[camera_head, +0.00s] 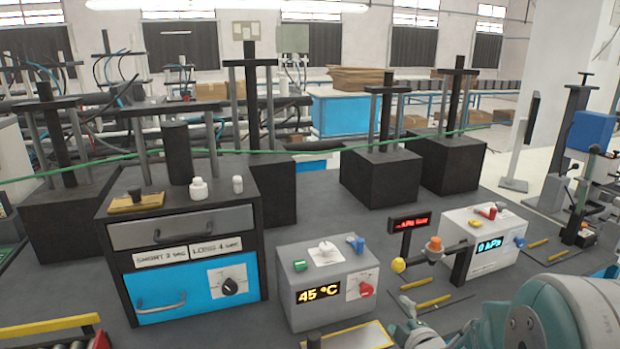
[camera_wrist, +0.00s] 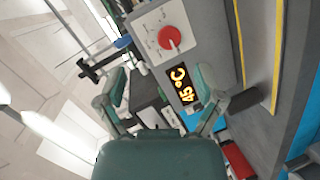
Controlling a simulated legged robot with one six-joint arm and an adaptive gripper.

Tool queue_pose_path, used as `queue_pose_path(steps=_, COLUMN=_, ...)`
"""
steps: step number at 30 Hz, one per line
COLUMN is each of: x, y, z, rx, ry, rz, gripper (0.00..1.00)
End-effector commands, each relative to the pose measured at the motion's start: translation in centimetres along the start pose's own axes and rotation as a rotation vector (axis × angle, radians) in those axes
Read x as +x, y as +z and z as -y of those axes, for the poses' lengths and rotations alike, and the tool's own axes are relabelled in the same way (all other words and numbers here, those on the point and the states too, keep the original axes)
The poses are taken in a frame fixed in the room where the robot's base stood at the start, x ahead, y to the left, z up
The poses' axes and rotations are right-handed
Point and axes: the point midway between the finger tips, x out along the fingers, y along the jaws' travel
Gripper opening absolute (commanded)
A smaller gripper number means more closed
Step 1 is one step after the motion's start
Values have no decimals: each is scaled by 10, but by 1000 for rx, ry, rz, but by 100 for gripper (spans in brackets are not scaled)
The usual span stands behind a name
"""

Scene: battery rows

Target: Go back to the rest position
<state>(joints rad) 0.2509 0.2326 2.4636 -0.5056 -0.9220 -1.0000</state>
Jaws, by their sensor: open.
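My gripper (camera_wrist: 160,92) shows in the wrist view with its two green fingers spread apart and nothing between them. The grey heater box (camera_wrist: 205,45) with a red knob (camera_wrist: 169,38) and a display reading 45 °C lies beyond the fingers, tilted in that view. In the head view the same box (camera_head: 300,258) stands on the bench, with a red, a white, a green and a blue control. My arm (camera_head: 560,310) fills the lower right corner there, and part of the gripper is at the bottom edge, right of the box.
A drawer cabinet (camera_head: 190,215) with grey and blue fronts stands left of the box. Black press blocks (camera_head: 380,178) stand behind. A green cable (camera_head: 330,150) crosses the view.

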Motion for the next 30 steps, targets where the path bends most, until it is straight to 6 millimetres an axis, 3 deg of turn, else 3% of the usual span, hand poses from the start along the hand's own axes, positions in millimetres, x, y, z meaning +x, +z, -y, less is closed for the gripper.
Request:
queue_pose_path(steps=6, x=-32, y=-10, z=-30, rx=226, ry=-92, rz=195, gripper=87)
queue_pose_path(steps=14, x=-94, y=-28, z=-44, rx=568, ry=-175, rz=420, gripper=87)
queue_pose_path(steps=24, x=-203, y=-73, z=-29, rx=1042, ry=-304, rz=678, gripper=87)
queue_pose_path(steps=30, x=-251, y=-93, z=-14, rx=1213, ry=-378, rz=784, gripper=87)
